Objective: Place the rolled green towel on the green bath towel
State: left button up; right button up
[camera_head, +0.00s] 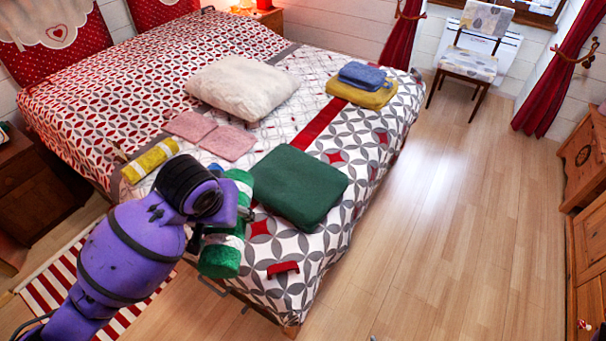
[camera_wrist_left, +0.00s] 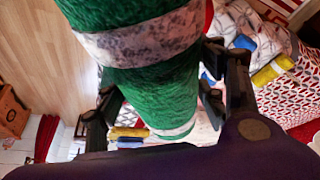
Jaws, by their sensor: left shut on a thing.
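The rolled green towel (camera_head: 221,260), with white bands, is held in my left gripper (camera_head: 212,225). It appears at the near left of the folded green bath towel (camera_head: 298,187), overlapping the bed's edge in the picture. The gap between the two is hard to judge. The bath towel lies flat near the foot of the bed. In the left wrist view the roll (camera_wrist_left: 155,85) fills the middle, with the dark fingers of my left gripper (camera_wrist_left: 158,112) on both sides of it. My purple arm hides part of the roll in the head view. My right gripper is out of view.
On the bed (camera_head: 375,130) lie a white pillow (camera_head: 242,86), pink cloths (camera_head: 226,142), a yellow roll (camera_head: 150,160), a blue towel (camera_head: 362,75) on a yellow one (camera_head: 361,95), and a small red item (camera_head: 282,268). The floor (camera_head: 450,200) at right is clear.

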aim_at(302, 179)
jog(key=i+l, duration=0.15)
jog(key=l, duration=0.15)
jog(key=i+l+u, duration=0.1)
jog(key=i+l, duration=0.15)
jog(key=l, duration=0.3)
jog(key=i+l+u, duration=0.15)
jog(key=i+l, duration=0.2)
jog(key=i, duration=0.05)
